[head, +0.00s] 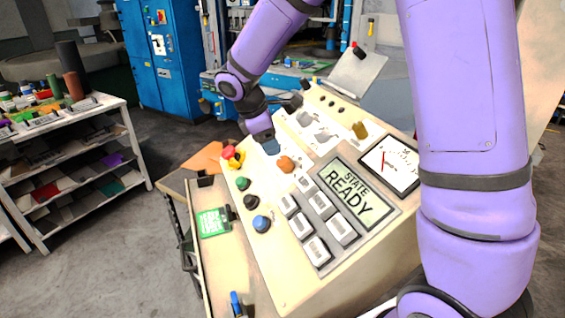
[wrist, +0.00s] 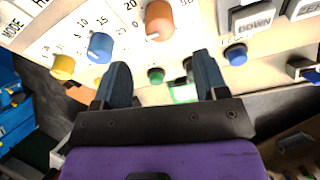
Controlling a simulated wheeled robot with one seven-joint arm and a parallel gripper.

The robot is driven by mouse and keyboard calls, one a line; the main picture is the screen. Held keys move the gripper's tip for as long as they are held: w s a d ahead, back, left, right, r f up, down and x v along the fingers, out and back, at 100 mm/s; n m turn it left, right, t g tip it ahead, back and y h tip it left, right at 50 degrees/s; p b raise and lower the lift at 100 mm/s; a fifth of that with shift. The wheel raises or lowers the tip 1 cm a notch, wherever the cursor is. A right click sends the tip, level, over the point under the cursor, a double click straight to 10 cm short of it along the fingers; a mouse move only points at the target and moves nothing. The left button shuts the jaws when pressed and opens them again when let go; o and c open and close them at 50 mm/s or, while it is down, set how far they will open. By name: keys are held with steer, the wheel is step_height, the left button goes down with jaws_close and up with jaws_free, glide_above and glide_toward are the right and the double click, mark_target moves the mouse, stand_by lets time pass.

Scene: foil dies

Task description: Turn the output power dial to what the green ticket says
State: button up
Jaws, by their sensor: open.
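The green ticket (head: 214,222) lies on the ledge left of the sloped console (head: 270,285); its writing is too small to read. A sliver of it shows between my fingers in the wrist view (wrist: 184,94). The console carries an orange dial (head: 286,164), also large at the top of the wrist view (wrist: 160,18), and a blue dial (wrist: 100,46) with numbers around it. A yellow dial (wrist: 63,67) is left of that. I cannot tell which is the output power dial. My gripper (head: 271,147) is open and empty over the console, near the orange dial, not gripping it.
A red stop button (head: 231,154) and green (head: 243,183), black (head: 250,201) and blue (head: 261,223) buttons line the console's left edge. The display (head: 354,193) reads STATE READY, with a gauge (head: 389,165) beside it. A loaded shelf (head: 75,160) stands left.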

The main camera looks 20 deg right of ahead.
mark_target(282, 160)
steer(key=x, duration=0.9)
steer(key=c, duration=0.9)
